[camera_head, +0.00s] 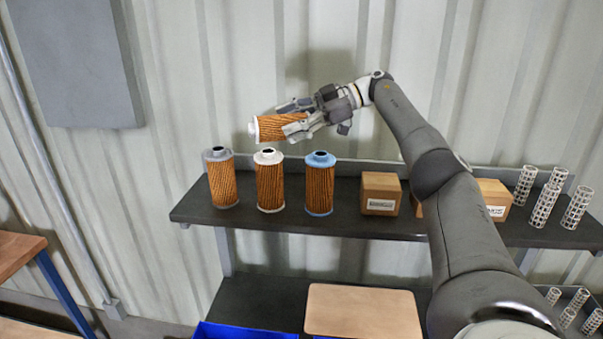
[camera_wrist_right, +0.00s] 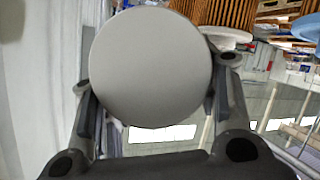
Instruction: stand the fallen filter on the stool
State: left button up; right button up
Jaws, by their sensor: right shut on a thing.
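My right gripper (camera_head: 295,118) is shut around an orange pleated filter (camera_head: 276,126) with a white end cap. It holds this filter lying roughly level, in the air above the shelf. In the right wrist view the held filter's flat pale end (camera_wrist_right: 150,68) fills the space between the fingers and hides its body. A tan, flat square top (camera_head: 362,310) at the bottom of the head view may be the stool; its legs are out of sight. Nothing lies on the part that shows. My left gripper is not in view.
A dark shelf (camera_head: 345,226) holds three upright filters, with grey (camera_head: 222,180), white (camera_head: 270,182) and blue (camera_head: 319,185) caps. Boxes (camera_head: 380,194) and white mesh cylinders (camera_head: 546,204) stand to the right. A blue bin (camera_head: 245,331) is low in front; a wooden bench (camera_head: 18,252) is at left.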

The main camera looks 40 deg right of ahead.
notch_tip(320, 180, down, 9)
jog(key=shift+f+p, duration=0.1)
jog(key=shift+p, duration=0.95)
notch_tip(320, 180, down, 3)
jog(key=shift+f+p, duration=0.15)
jog(key=shift+p, duration=0.5)
jog(key=shift+w+f, duration=0.1)
jog(key=shift+f, duration=0.35)
jog(key=shift+f, duration=0.2)
jog(key=o, duration=1.1)
jog(key=shift+r, duration=0.1)
